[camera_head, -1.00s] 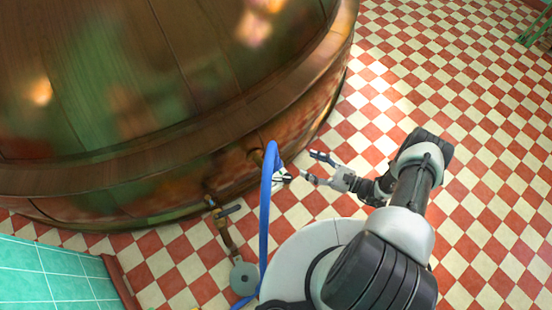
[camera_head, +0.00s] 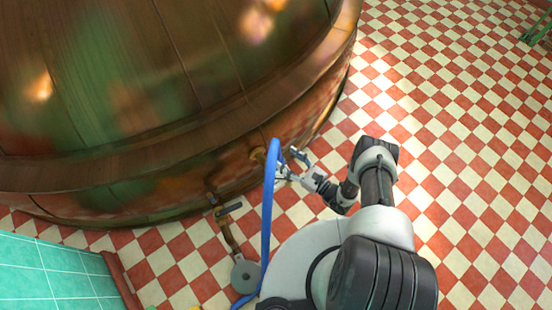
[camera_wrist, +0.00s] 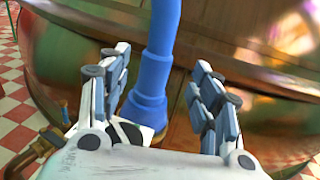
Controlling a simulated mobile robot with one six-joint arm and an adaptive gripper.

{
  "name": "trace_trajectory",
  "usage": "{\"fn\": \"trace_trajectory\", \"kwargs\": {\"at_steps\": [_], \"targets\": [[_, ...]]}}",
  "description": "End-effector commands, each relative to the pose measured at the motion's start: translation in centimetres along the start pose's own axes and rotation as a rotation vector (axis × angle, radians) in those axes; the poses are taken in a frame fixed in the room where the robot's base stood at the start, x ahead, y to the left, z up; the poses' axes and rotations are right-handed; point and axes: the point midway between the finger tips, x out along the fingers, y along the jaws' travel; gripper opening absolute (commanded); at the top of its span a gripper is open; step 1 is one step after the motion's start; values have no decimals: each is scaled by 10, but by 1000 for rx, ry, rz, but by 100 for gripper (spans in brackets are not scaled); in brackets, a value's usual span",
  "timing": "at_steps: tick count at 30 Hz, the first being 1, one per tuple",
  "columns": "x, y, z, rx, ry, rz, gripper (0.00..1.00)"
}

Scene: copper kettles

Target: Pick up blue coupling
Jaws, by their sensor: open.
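The blue coupling (camera_wrist: 146,104) is a stepped, thicker collar at the end of a blue hose (camera_wrist: 163,35). In the wrist view it lies between the two fingers of my gripper (camera_wrist: 162,62), closer to the left one. The fingers are open, with a gap on the right side of the coupling. A brass-coloured end shows just below the coupling, partly hidden by my gripper's body. In the head view my gripper (camera_head: 289,163) is at the kettle's lower side, right beside the upper end of the blue hose (camera_head: 267,215). The coupling is too small to make out there.
The large copper kettle (camera_head: 110,120) fills the upper left, close to my gripper. A brass pipe with a valve handle (camera_head: 229,209) and a round grey foot (camera_head: 245,273) stand left of the hose. Teal tiles (camera_head: 50,275) are at lower left.

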Motion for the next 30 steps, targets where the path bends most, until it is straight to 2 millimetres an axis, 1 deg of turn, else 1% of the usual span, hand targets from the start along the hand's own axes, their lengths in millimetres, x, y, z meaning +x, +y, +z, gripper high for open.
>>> {"fn": "trace_trajectory", "kwargs": {"at_steps": [1, 5, 7, 12, 16, 19, 25, 30], "targets": [[6, 1, 0, -1, -1, 4, 58], [13, 0, 0, 0, -1, 2, 58], [19, 1, 1, -1, -1, 3, 58], [45, 6, 3, -2, -1, 6, 58], [60, 5, 3, -1, -1, 2, 58], [63, 4, 4, 0, -1, 1, 58], [63, 4, 4, 0, -1, 0, 58], [63, 4, 4, 0, -1, 0, 46]]}}
